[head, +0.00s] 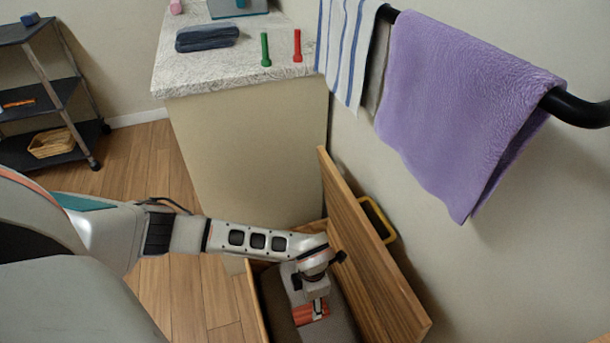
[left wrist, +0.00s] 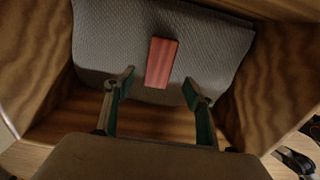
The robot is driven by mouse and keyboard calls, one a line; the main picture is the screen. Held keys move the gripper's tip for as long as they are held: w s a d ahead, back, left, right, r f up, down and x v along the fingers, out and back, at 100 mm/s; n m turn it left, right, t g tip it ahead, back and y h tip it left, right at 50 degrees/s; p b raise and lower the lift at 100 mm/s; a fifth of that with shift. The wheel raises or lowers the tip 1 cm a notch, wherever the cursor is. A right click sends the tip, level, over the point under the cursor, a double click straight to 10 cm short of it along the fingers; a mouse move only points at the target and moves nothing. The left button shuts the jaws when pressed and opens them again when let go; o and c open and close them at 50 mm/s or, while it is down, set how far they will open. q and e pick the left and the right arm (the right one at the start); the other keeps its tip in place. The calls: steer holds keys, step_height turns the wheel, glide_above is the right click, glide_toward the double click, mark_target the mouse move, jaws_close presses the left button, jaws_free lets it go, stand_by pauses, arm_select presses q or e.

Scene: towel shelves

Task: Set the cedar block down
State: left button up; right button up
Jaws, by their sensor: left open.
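The cedar block (head: 310,314), a small reddish bar, lies on a grey towel (head: 335,325) inside an open wooden chest (head: 385,265). In the left wrist view the block (left wrist: 161,62) rests flat on the textured grey towel (left wrist: 105,45). My left gripper (head: 317,302) reaches down into the chest over the block. Its fingers are spread in the left wrist view (left wrist: 158,80), one on each side of the block's near end, with gaps between. My right gripper is in neither view.
A counter (head: 245,140) behind the chest holds a folded dark towel (head: 207,37), a green torch-like item (head: 265,50) and a red one (head: 297,46). A purple towel (head: 460,95) and a striped towel (head: 347,40) hang on a black rail. A shelf cart (head: 45,90) stands left.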

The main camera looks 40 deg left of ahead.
arm_select(q)
steer(key=shift+s+r+p, duration=0.1)
steer(key=shift+r+p, duration=0.6)
steer(key=shift+r, duration=1.5)
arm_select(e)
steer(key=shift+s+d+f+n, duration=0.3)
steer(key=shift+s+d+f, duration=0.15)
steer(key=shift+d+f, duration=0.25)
